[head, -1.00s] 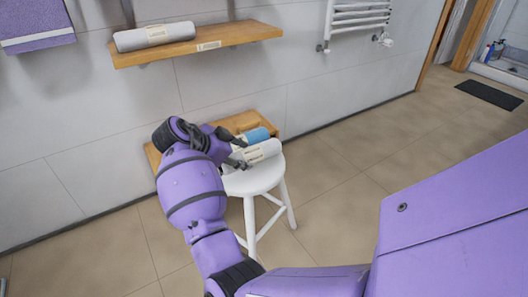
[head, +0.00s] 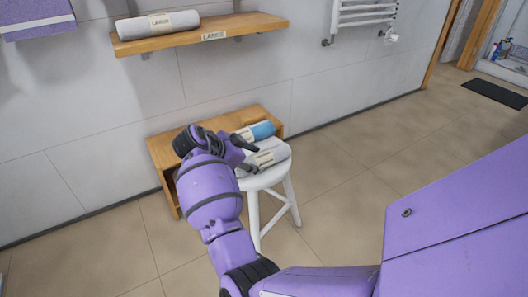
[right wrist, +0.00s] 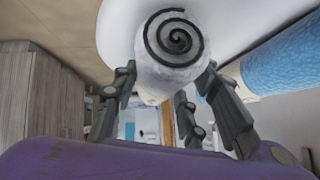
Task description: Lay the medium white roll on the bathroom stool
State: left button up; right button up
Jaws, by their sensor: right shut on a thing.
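A white roll with a pale label band (head: 274,154) is at the white round stool (head: 262,182), over the seat; I cannot tell whether it rests fully on it. My right gripper (head: 254,161) is shut on this roll, reaching it from the left. In the right wrist view the roll's spiral end (right wrist: 172,42) sits between the two fingers of the gripper (right wrist: 168,78), with the pale stool seat (right wrist: 116,22) beyond it. My left gripper is not in view.
A blue roll (head: 263,130) lies just behind, on a low wooden bench (head: 160,152) against the wall. A large white roll (head: 185,20) lies on the upper wall shelf (head: 240,27). A towel rail (head: 365,14) hangs at the right. The floor right of the stool is clear.

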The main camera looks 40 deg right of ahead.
jog(key=o, duration=1.3)
jog(key=shift+a+r, duration=0.25)
jog(key=shift+r, duration=0.15)
jog(key=p+v, duration=0.3)
jog(key=v, duration=0.8)
jog(key=shift+a+r+p, duration=0.1)
jog(key=shift+a+p, duration=0.1)
jog(key=shift+p, duration=0.2)
jog(key=shift+w, duration=0.1)
